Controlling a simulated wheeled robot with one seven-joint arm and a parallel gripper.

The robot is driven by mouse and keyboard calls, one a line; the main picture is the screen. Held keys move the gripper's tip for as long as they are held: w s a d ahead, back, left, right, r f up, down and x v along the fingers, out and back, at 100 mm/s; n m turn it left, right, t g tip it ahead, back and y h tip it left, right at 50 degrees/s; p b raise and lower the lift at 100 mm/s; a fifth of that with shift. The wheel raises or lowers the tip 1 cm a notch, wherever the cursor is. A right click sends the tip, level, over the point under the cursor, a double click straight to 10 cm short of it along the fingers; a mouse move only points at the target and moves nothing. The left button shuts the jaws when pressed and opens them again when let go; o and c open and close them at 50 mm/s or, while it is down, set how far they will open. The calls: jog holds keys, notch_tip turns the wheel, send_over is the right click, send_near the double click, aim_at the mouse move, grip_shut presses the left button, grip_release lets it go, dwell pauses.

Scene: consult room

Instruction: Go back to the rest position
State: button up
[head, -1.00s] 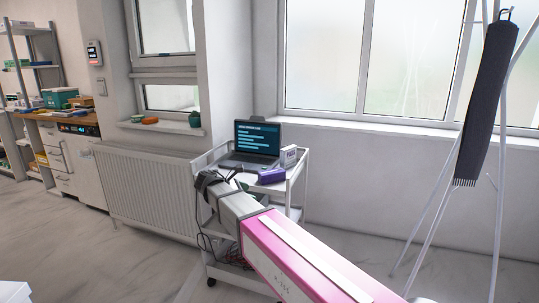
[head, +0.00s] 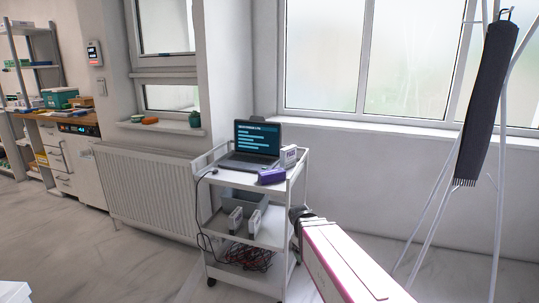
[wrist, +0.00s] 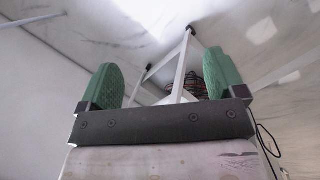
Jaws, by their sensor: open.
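My gripper shows in the wrist view (wrist: 162,82) with its two green fingers wide apart and nothing between them. In the head view my arm comes in from the lower right, and its dark wrist end is just right of the white trolley (head: 250,235). The fingers are not clearly visible in the head view. Past the fingers, the wrist view shows pale trolley legs, a caster and a bundle of dark and red cables (wrist: 203,88).
On the trolley top are a laptop (head: 257,140), a purple item (head: 271,176) and a small white box (head: 288,156). A radiator (head: 148,192) stands to the left. A dark scarf (head: 485,100) hangs on a white stand (head: 428,215) at right. Floor at left is clear.

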jog(key=s+d+f+m+y, duration=0.2)
jog(key=s+d+m, duration=0.1)
jog(key=s+m, duration=0.1)
jog(key=shift+s+d+f+m+y, duration=0.15)
jog(key=shift+d+f+m+y, duration=0.15)
jog(key=shift+m, duration=0.3)
